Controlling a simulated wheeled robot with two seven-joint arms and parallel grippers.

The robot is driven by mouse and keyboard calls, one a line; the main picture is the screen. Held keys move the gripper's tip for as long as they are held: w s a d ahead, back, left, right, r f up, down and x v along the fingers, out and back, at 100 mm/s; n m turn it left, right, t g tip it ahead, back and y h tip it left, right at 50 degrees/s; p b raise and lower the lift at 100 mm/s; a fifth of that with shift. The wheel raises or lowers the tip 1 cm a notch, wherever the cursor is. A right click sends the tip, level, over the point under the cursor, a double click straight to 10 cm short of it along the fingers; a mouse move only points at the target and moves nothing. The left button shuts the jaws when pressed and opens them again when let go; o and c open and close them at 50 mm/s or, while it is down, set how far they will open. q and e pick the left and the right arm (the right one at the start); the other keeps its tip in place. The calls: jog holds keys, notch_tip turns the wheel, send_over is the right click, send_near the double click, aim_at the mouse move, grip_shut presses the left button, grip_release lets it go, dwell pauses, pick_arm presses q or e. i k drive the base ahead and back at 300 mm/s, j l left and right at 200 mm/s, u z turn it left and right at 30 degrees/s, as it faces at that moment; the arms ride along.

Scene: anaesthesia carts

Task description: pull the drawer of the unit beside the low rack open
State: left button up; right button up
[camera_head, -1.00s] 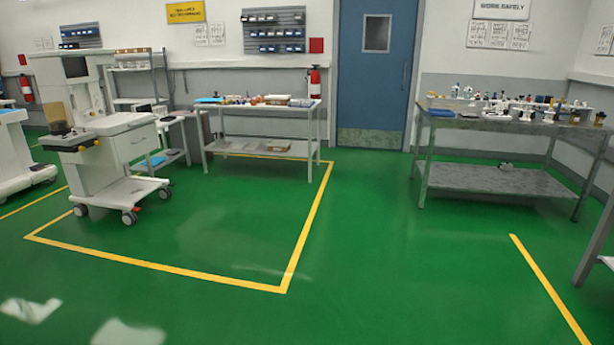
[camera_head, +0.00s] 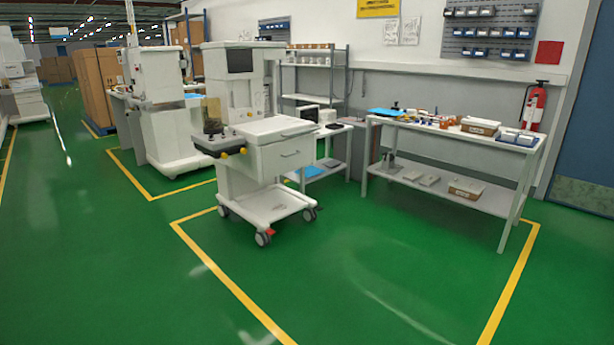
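A white wheeled anaesthesia cart (camera_head: 262,200) stands left of centre in the head view. Its drawer front (camera_head: 288,155) with a small dark handle (camera_head: 290,154) sits under the white worktop and looks shut. A low grey rack (camera_head: 322,75) with several shelves stands behind it against the wall. A second white cart (camera_head: 160,120) stands further back to the left; its front is only partly visible. Neither of my grippers is in view, so their state does not show.
A work table (camera_head: 452,132) with small items and a lower shelf stands to the right of the cart. Brown cartons (camera_head: 98,85) are stacked at the back left. A fire extinguisher (camera_head: 533,108) hangs by the blue door (camera_head: 590,130). The green floor in front is clear.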

aim_at(277, 151)
jog(key=i+u, duration=0.15)
jog(key=i, duration=0.5)
jog(key=i+u, duration=0.2)
jog(key=i, duration=0.5)
jog(key=i+u, duration=0.15)
jog(key=i, duration=0.5)
jog(key=i+l+u, duration=0.2)
jog(key=i, duration=0.45)
